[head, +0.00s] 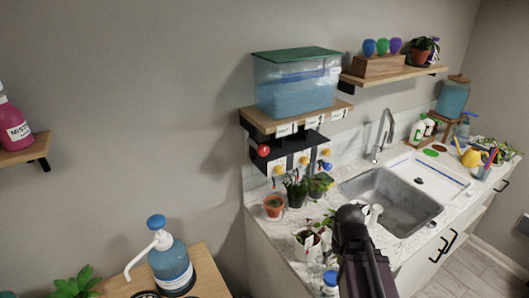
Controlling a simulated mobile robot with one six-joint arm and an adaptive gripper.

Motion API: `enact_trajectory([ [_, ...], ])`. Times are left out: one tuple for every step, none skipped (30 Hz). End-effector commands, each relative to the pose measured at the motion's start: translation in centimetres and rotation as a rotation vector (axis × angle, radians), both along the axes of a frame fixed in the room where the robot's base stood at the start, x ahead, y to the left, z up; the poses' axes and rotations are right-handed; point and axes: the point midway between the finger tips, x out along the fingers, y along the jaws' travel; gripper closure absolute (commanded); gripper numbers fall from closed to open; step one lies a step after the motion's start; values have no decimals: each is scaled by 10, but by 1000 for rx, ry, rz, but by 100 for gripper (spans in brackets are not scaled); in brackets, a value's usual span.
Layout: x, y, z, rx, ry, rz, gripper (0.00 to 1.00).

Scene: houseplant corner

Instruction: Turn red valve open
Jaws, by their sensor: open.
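The red valve (263,151) is a small round red knob at the left end of the black valve panel (312,140) under the water tank (298,84). Its handle angle is too small to tell. Several yellow knobs, such as one low on the panel (281,170), and a blue knob (327,166) sit to its right. Small white labels hang above and on the panel. My dark arm rises at the bottom right, in front of the counter and below and right of the valve. My gripper's fingers do not show, and nothing of mine touches the valve.
Potted plants, including a terracotta pot (273,207), stand on the counter below the panel. The sink (392,199) and faucet (384,133) are to the right. A blue pump bottle (170,262) stands at lower left. The wall left of the panel is bare.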

Motion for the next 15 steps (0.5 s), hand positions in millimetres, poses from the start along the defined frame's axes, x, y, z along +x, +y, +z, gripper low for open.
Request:
enact_trajectory([
  [3,2,2,7,-9,7,7],
  [6,4,4,14,-17,14,7],
  [10,7,6,26,-31,24,7],
  [14,9,8,37,-46,36,7],
  [18,13,9,52,-62,51,7],
  [25,19,12,76,-89,74,7],
  [30,25,14,96,-111,94,7],
  [34,31,16,118,-134,115,7],
  [41,39,18,148,-167,144,7],
  [46,45,21,172,-193,166,7],
  [50,51,23,196,-221,188,7],
  [57,61,27,229,-260,219,7],
  [61,68,30,254,-290,244,7],
  [66,75,33,279,-322,267,7],
  [72,85,38,312,-366,298,7],
])
